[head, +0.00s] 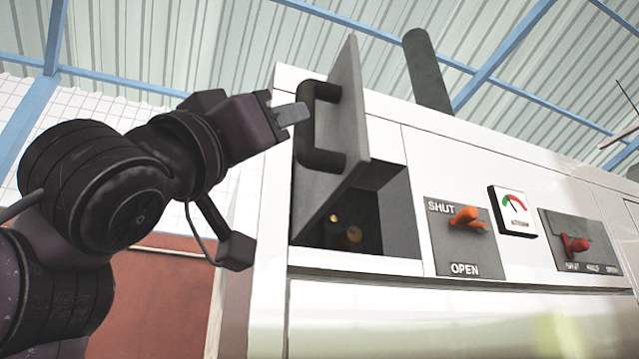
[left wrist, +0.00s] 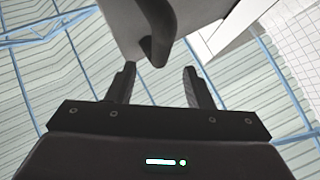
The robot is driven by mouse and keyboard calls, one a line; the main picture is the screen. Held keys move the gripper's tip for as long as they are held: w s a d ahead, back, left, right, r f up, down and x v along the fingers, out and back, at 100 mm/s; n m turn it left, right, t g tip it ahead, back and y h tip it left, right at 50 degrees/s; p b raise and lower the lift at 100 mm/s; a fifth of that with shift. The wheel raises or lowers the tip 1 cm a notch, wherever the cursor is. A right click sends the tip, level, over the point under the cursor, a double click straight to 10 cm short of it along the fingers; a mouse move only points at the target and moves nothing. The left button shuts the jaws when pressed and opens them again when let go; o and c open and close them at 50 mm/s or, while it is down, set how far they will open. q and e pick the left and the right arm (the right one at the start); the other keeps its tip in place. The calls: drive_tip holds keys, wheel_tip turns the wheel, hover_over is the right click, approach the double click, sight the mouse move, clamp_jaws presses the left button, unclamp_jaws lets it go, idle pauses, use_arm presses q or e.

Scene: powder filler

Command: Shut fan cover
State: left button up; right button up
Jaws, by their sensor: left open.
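The fan cover (head: 346,115) is a grey hinged panel that stands open, swung out from the white machine front. A black bar handle (head: 318,125) is on its outer face. Behind the cover is a dark square recess (head: 375,215) with small brass-coloured parts inside. My left gripper (head: 297,113) is just left of the handle, with its fingers pointing toward it. In the left wrist view the two fingers (left wrist: 160,85) are apart, with the handle (left wrist: 158,35) beyond and above the gap between them. I cannot tell whether they touch it. My right gripper is not in view.
Right of the recess is a SHUT/OPEN panel with an orange lever (head: 466,216). Further right are a round-scale gauge (head: 513,211) and a red knob (head: 575,244). A dark pipe (head: 427,70) rises behind the machine (head: 350,315). Space left of the cover is taken by my left arm.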

use_arm(q)
drive_tip(key=p+x, duration=0.5)
drive_tip(key=x, duration=0.2)
drive_tip(key=shift+r, duration=0.3)
drive_tip(key=shift+w+d+p, duration=0.3)
drive_tip(key=shift+p, duration=0.05)
drive_tip(key=shift+w+d, duration=0.15)
drive_tip(key=shift+w, duration=0.2)
drive_tip(key=shift+s+a, duration=0.2)
drive_tip(key=shift+a, duration=0.05)
drive_tip(key=c, duration=0.9)
clamp_jaws()
